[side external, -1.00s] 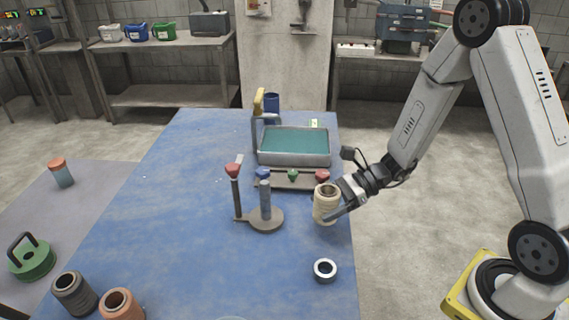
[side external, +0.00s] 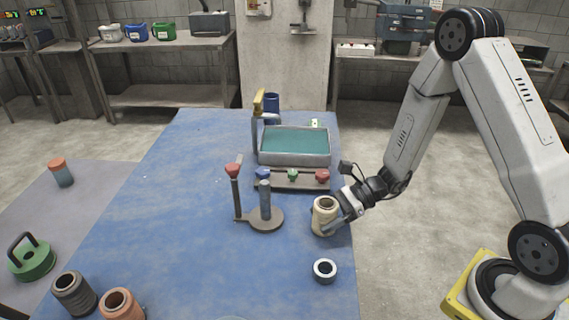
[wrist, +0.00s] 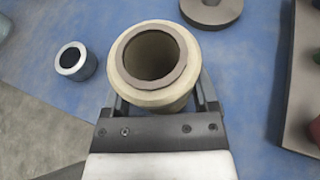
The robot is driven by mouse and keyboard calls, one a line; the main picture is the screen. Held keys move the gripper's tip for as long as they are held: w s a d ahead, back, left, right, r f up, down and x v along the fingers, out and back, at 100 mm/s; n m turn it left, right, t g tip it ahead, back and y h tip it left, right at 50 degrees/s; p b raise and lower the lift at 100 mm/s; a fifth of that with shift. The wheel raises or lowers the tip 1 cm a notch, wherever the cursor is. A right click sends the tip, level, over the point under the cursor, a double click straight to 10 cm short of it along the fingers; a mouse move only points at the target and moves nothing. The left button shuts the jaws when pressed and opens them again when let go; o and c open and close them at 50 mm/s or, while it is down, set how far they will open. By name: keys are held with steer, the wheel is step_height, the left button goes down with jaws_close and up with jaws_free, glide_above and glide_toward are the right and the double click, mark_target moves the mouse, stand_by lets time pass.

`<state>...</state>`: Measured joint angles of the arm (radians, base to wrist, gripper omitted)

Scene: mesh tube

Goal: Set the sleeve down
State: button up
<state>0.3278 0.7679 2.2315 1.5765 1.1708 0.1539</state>
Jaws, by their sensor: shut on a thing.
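The cream sleeve (side external: 323,217) is a hollow ringed cylinder, upright near the right edge of the blue table (side external: 190,240). My gripper (side external: 335,222) is shut on it from the right side. In the wrist view the sleeve (wrist: 121,78) sits between my gripper's two fingers (wrist: 160,95), its open bore facing the camera. Its lower end looks at or very near the table top; I cannot tell whether it touches.
A post stand (side external: 266,218) with a red-topped rod is left of the sleeve. A rack with coloured knobs (side external: 292,180) and a teal-lined tray (side external: 295,147) stand behind. A small dark-and-white ring (side external: 325,269) lies in front. Open blue table lies to the left.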

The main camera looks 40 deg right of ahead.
steer(key=shift+f, duration=0.1)
steer(key=o, duration=1.2)
steer(key=shift+r, duration=0.2)
steer(key=shift+v, duration=6)
steer(key=shift+s+f, duration=0.1)
